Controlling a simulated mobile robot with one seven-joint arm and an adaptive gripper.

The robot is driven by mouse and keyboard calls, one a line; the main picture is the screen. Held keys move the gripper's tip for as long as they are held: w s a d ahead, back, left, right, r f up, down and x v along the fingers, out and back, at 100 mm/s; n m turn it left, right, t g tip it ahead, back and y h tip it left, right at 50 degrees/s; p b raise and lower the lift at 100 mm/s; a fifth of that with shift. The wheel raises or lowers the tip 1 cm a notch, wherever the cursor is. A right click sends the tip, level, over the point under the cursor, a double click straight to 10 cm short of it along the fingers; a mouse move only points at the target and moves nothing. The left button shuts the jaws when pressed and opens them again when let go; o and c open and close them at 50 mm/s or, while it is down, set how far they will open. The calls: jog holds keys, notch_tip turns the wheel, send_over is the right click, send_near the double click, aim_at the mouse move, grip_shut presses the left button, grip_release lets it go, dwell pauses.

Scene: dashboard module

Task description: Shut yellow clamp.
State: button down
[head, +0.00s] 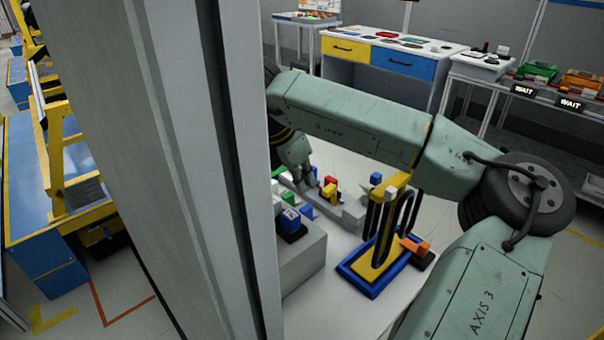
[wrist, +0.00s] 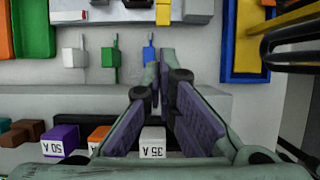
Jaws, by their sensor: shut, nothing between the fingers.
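A small yellow piece (head: 329,191) with red next to it stands on the pale module in the head view; it looks like the yellow clamp. In the wrist view a yellow part (wrist: 163,12) shows at the top edge, cut off, beyond my fingertips. I cannot tell whether it is the same piece, or whether the clamp is open. My gripper (wrist: 158,62) is shut and empty, its fingertips close together over the pale module surface. It is apart from the yellow part in the picture. In the head view my fingertips are hard to make out.
Small white (wrist: 75,58), green (wrist: 110,57) and blue (wrist: 149,50) levers stand left of my fingertips. Labelled fuses, including a white 35 A one (wrist: 153,142), sit below. A blue-and-yellow stand (head: 372,275) with tall black loops is at the right. A grey pillar (head: 170,170) blocks much of the head view.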

jog(key=p+x, duration=0.2)
jog(key=x, duration=0.4)
jog(key=shift+f, duration=0.35)
jog(key=shift+w+d+b, duration=0.25)
jog(key=shift+d+b, duration=0.1)
jog(key=shift+r, duration=0.1)
jog(key=shift+r+b, duration=0.1)
jog(key=shift+b, duration=0.2)
